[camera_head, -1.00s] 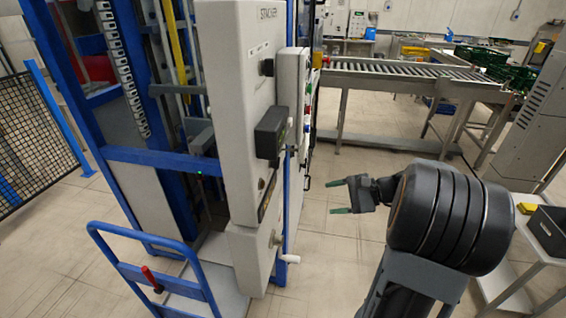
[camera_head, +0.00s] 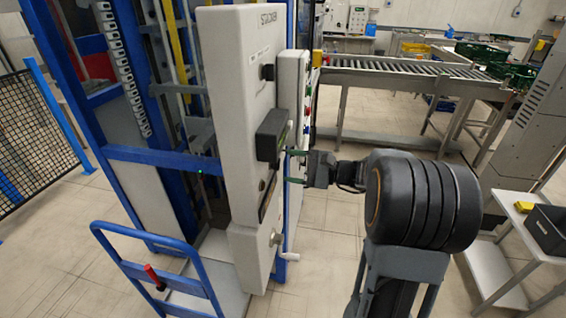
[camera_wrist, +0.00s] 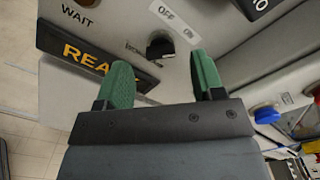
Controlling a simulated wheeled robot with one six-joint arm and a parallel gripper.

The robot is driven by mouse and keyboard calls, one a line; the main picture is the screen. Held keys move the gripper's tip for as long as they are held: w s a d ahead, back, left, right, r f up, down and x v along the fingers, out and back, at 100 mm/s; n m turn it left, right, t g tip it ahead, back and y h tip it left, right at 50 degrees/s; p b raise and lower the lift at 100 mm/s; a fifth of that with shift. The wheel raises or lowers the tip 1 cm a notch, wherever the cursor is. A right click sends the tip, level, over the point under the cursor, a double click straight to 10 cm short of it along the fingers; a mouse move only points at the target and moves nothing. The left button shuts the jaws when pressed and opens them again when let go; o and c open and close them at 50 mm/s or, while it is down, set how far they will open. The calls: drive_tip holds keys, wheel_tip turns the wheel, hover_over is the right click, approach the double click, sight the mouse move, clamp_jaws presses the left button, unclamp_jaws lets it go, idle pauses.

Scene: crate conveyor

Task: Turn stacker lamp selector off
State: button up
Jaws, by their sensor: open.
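The stacker (camera_head: 230,90) is a tall light-grey cabinet marked STACKER, left of centre in the head view. In the wrist view a small black selector knob (camera_wrist: 160,47) sits on the grey panel, beside a white label (camera_wrist: 166,14) on which OFF can be read. My gripper (camera_wrist: 161,62) is open, with green fingertips on either side of the knob's line in the picture; I cannot tell whether they touch the panel. In the head view my gripper (camera_head: 295,167) points left at the cabinet's front. The knob's exact setting is unclear.
A black sign with yellow letters (camera_wrist: 85,52) lies left of the knob, under the word WAIT. A blue button (camera_wrist: 267,113) is at the right. A blue trolley (camera_head: 150,265) stands at front left.

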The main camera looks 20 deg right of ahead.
drive_tip(key=shift+x, duration=1.45)
drive_tip(key=shift+f, duration=0.1)
drive_tip(key=c, duration=0.9)
